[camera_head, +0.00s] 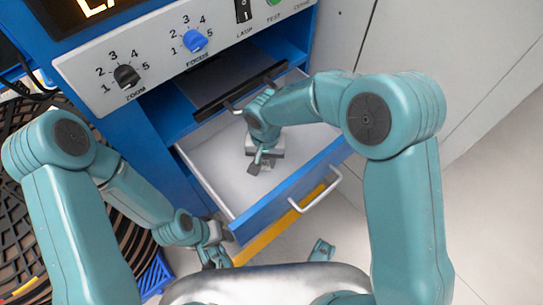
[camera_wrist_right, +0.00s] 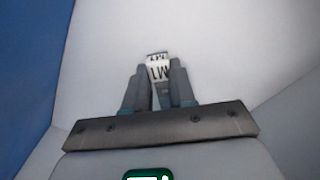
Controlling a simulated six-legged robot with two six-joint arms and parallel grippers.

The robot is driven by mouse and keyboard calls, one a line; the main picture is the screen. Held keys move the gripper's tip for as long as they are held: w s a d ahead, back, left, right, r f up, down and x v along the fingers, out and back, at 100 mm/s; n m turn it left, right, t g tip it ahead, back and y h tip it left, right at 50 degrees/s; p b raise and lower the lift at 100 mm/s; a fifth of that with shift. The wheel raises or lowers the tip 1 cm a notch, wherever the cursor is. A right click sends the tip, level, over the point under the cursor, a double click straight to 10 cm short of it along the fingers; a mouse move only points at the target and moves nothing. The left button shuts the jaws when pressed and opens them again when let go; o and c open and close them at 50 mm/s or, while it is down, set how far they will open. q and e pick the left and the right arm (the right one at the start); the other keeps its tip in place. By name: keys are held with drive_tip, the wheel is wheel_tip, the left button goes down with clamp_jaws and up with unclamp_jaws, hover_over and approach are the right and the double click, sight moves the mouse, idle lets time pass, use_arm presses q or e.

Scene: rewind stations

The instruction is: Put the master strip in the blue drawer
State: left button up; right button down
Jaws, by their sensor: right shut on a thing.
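The blue drawer (camera_head: 285,195) is pulled open; it has a blue front, a silver handle and a pale inside. My right gripper (camera_head: 260,162) reaches down into the drawer, over its floor. In the right wrist view my right gripper (camera_wrist_right: 158,85) is shut on a small white strip (camera_wrist_right: 159,69) with black lettering, taken to be the master strip. The drawer floor shows behind the strip; I cannot tell whether they touch. In the head view the strip is too small to make out. My left gripper (camera_head: 213,252) is beside the drawer front's left end; its jaws are unclear.
A panel with a black zoom knob (camera_head: 126,77) and a blue focus knob (camera_head: 194,41) stands above the drawer. A dark shelf edge (camera_head: 240,92) lies just behind my right arm. A yellow drawer (camera_head: 262,242) is below. A black reel (camera_head: 30,215) and a blue crate (camera_head: 155,277) are at left.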

use_arm(q)
drive_tip(key=shift+w+d+f, duration=0.25)
drive_tip(key=shift+w, duration=0.05)
use_arm(e)
drive_tip(key=shift+f, duration=0.35)
drive_tip(key=shift+s+a, duration=0.1)
drive_tip(key=shift+f, duration=0.1)
drive_tip(key=c, duration=0.9)
unclamp_jaws()
drive_tip(key=shift+f, duration=0.1)
drive_tip(key=shift+c, duration=0.2)
use_arm(q)
drive_tip(key=shift+a+f, duration=0.1)
drive_tip(key=shift+f, duration=0.05)
use_arm(e)
drive_tip(key=shift+a, duration=0.1)
use_arm(q)
drive_tip(key=shift+s, duration=0.1)
